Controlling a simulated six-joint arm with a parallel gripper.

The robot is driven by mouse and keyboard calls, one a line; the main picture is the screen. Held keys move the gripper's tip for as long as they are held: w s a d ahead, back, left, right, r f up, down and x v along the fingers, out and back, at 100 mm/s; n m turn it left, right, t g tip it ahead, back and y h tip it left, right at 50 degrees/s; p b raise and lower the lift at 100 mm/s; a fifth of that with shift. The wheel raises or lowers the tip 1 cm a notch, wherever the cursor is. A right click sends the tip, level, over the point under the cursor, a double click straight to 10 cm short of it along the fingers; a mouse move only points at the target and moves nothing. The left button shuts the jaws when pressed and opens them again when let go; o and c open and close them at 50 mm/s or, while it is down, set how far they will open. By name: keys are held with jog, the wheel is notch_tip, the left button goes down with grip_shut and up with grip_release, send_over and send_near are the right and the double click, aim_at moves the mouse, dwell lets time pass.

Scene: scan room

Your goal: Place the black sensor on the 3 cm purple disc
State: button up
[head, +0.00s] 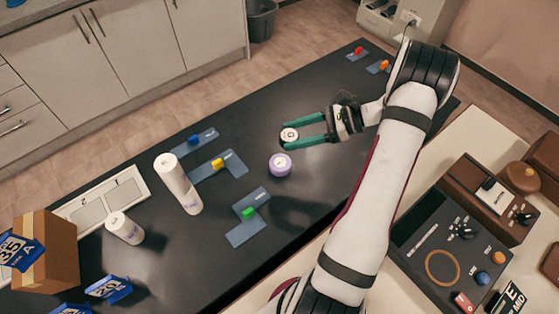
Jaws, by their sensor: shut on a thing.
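My gripper (297,135) has green fingers and reaches left over the dark table in the head view. It is shut on a small round thing with a black rim and a pale top, which looks like the black sensor (289,135). The purple disc (280,164) stands on the table just below the sensor in the picture, with a pale lilac top that looks bare. The sensor appears apart from the disc. Its height above the table is hard to tell from this one view.
Flat blue-grey pieces with blue (194,140), yellow (217,164) and green (249,212) parts lie left of the disc. A tall white roll (178,184), a short white roll (125,228) and a cardboard box (47,250) stand farther left.

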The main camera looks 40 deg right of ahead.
jog(key=s+d+m+t+h, duration=0.15)
jog(key=s+d, duration=0.25)
jog(key=s, duration=0.4)
send_over(285, 163)
jog(key=f, duration=0.6)
jog(key=shift+s+d, duration=0.1)
jog(key=shift+s, duration=0.1)
jog(key=f, duration=0.4)
jog(key=shift+w, duration=0.2)
jog(key=shift+f, duration=0.2)
jog(key=o, duration=1.4)
jog(key=shift+o, duration=0.2)
